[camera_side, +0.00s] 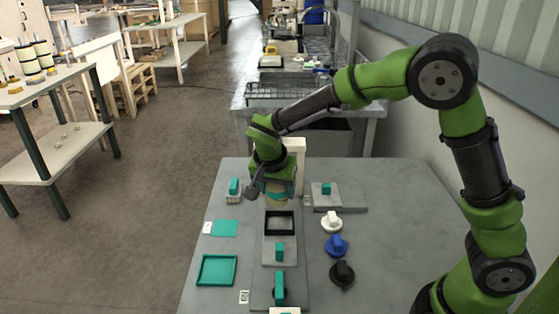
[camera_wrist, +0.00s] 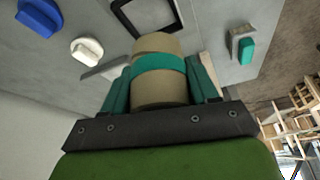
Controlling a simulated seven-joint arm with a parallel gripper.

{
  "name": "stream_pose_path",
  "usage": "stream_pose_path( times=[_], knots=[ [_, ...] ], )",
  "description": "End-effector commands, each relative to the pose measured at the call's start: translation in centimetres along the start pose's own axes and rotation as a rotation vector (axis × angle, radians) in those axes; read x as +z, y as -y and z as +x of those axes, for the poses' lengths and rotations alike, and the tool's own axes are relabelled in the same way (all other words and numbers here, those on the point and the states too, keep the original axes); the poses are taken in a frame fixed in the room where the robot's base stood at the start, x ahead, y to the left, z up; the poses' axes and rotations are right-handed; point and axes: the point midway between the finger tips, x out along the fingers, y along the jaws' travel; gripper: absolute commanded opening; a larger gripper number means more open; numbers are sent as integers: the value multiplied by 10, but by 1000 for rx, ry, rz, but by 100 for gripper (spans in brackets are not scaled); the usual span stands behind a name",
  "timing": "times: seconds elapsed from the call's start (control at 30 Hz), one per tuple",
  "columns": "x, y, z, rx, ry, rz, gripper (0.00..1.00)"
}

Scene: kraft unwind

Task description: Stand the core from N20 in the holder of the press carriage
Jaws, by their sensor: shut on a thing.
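My gripper (camera_side: 277,187) is shut on a tan cardboard core with a teal band. In the wrist view the core (camera_wrist: 158,92) stands between the teal fingers (camera_wrist: 160,72). In the side view only a little of the core (camera_side: 276,199) shows under the gripper, above the far end of a grey track. A grey carriage plate (camera_side: 270,255) on this track bears a black square frame (camera_side: 265,222), open in the middle, and a teal handle (camera_side: 280,251). The frame also shows in the wrist view (camera_wrist: 127,13). A small label (camera_side: 244,296), too small to read surely, lies by the track.
White (camera_side: 331,222), blue (camera_side: 336,246) and black (camera_side: 342,272) knobs stand right of the track. A teal tray (camera_side: 217,285) and a teal square (camera_side: 226,228) lie left. Teal-handled blocks stand at back left (camera_side: 234,187) and back right (camera_side: 327,189). The table's right side is clear.

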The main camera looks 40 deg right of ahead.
Motion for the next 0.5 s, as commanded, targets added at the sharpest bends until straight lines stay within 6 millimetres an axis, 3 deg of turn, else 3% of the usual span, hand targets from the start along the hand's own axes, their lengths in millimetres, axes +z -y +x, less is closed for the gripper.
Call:
stream_pose_path(
  times=[0.2, 0.5],
  knots=[
    [1, -8, 6, 56, 0, 136, 29],
    [11, -8, 30, 59, 1, 138, 29]
  ],
)
